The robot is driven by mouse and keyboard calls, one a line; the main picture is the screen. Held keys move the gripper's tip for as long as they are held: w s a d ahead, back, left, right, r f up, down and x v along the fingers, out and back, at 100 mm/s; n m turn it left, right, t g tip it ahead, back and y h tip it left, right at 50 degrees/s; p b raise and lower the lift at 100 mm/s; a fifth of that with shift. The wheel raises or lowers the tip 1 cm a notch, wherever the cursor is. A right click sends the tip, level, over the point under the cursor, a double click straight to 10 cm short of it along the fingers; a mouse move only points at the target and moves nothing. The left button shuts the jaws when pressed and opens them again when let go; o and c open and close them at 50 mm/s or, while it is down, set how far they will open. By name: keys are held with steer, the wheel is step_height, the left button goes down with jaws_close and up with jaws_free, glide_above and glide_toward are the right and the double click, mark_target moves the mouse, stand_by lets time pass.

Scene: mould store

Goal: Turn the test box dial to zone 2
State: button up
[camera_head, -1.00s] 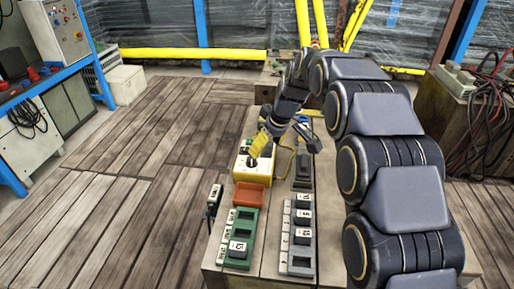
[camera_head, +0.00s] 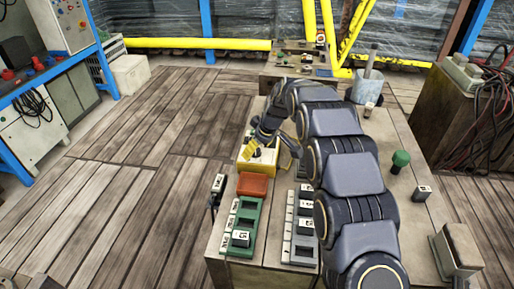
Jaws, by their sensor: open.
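The test box is a small yellow box (camera_head: 262,170) with a pale top, on the table left of my arm. My gripper (camera_head: 250,153), with yellow fingers, points down at the top of the box. It is open. The fingers cover part of the box top, and the dial and its zone marks are too small and too hidden to read. I cannot tell whether the fingers touch the dial.
A red tray (camera_head: 252,185) sits just in front of the test box. A green rack (camera_head: 249,213) and a grey rack (camera_head: 299,253) with numbered blocks stand nearer. A green knob (camera_head: 401,158) and a grey box (camera_head: 462,247) are on the right. My arm crosses the table's middle.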

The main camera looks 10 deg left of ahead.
jaws_close()
steer(key=shift+m, duration=0.3)
steer(key=shift+s+m+t+h, duration=0.1)
steer(key=shift+m+t+h, duration=0.35)
steer(key=shift+m, duration=0.75)
steer(key=m+h, duration=0.1)
steer(key=m, duration=0.3)
steer(key=shift+a+m+t+h, duration=0.15)
steer(key=shift+m+t+h, duration=0.15)
steer(key=shift+t+h, duration=0.05)
steer(key=m+h, duration=0.1)
steer(key=m, duration=0.3)
steer(key=shift+a+f+m+h, duration=0.1)
steer(key=shift+a+m+h, duration=0.05)
steer(key=shift+m+h, duration=0.85)
steer(key=shift+m, duration=0.9)
steer(key=shift+a+m, duration=0.1)
steer(key=shift+m, duration=0.2)
